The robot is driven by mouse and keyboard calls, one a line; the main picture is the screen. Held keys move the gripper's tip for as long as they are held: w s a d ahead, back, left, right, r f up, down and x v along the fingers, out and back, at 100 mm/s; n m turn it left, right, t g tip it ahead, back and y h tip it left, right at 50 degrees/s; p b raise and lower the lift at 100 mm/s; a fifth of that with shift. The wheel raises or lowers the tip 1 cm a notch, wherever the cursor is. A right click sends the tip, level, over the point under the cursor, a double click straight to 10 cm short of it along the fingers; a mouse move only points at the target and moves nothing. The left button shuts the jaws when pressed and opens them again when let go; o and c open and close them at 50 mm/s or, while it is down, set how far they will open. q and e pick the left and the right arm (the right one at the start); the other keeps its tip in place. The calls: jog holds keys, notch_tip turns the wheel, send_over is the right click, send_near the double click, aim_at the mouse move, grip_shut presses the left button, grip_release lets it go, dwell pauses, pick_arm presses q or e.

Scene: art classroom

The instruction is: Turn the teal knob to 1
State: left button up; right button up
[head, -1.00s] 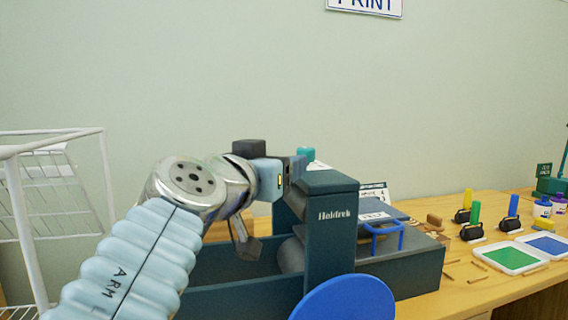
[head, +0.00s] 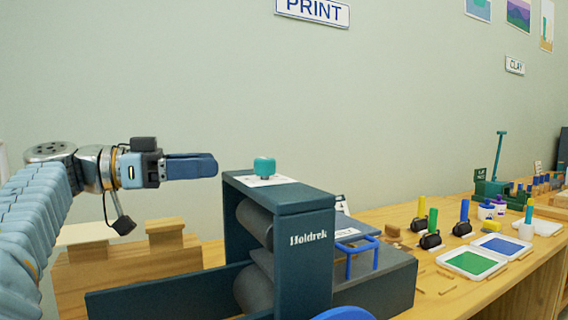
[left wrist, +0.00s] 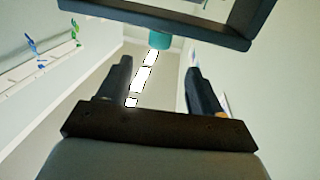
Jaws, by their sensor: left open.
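The teal knob (head: 264,166) stands upright on a white plate (head: 266,181) on top of the dark teal press (head: 287,196). The marks on the plate are too small to read. My left gripper (head: 215,165) is left of the knob, at about its height, pointing right, and apart from it. In the left wrist view, which looks upside down, the knob (left wrist: 159,40) shows beyond the two spread fingers (left wrist: 158,66), with nothing between them. My right gripper is not in view.
On the wooden table (head: 440,292) at right are ink trays (head: 472,264) and stamps (head: 432,232). The air above the press is clear.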

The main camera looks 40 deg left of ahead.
aim_at(275, 161)
pick_arm(q)
jog(key=x, duration=1.3)
jog(key=shift+d, duration=0.1)
jog(key=shift+s, duration=0.1)
jog(key=c, duration=1)
